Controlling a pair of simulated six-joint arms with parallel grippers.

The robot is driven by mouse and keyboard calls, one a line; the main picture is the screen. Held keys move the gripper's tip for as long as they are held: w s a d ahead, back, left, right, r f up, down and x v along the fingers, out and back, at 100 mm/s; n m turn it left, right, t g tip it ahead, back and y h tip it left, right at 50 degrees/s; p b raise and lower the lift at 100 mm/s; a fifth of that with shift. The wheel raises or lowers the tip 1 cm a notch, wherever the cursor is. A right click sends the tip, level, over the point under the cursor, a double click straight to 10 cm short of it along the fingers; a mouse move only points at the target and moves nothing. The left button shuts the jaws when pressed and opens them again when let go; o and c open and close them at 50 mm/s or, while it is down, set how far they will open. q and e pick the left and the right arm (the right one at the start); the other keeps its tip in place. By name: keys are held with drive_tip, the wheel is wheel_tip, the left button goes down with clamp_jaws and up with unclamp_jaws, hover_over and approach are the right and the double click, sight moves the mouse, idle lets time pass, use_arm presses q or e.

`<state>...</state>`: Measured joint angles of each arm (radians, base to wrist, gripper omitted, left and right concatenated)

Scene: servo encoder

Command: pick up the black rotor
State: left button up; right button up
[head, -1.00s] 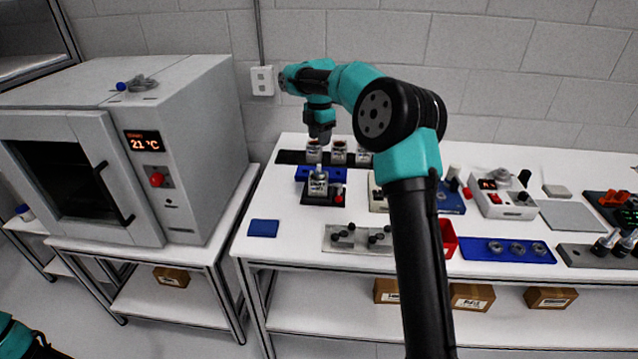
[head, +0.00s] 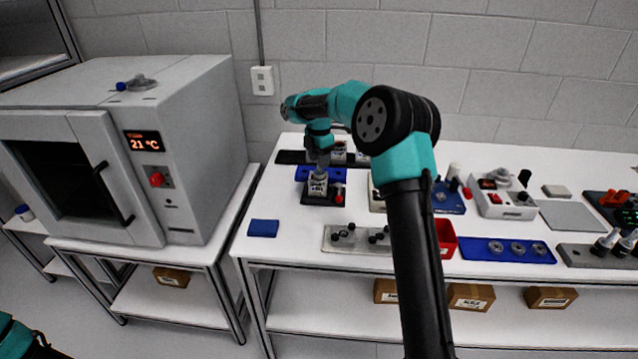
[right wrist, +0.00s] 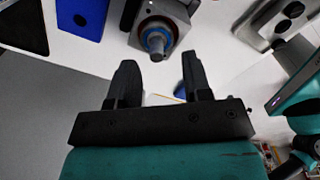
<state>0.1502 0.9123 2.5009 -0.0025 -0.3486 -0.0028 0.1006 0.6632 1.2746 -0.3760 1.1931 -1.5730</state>
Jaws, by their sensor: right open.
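Several small black rotor-like parts (head: 343,234) lie on a light grey plate (head: 336,247) near the front of the bench; I cannot tell which one is the black rotor. My right gripper (head: 319,160) is over a silver motor with a label (head: 318,186), which stands on a dark base at the back left of the bench. In the right wrist view my right gripper (right wrist: 158,62) is open and empty. The silver motor (right wrist: 175,12) with its shaft and a blue ring shows just beyond the fingertips. My left gripper is out of view; only a teal arm part shows at bottom left.
More labelled motors (head: 339,153) stand behind on a dark strip. A blue pad (head: 263,228) lies front left. A red bin (head: 446,238) and a blue mat with metal rings (head: 480,255) are to the right. A grey oven (head: 200,150) stands left. The white bench is clear around the blue pad.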

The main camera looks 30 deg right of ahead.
drive_tip(key=shift+w+f, duration=0.15)
drive_tip(key=shift+f, duration=1.75)
drive_tip(key=shift+c, duration=0.3)
clamp_jaws()
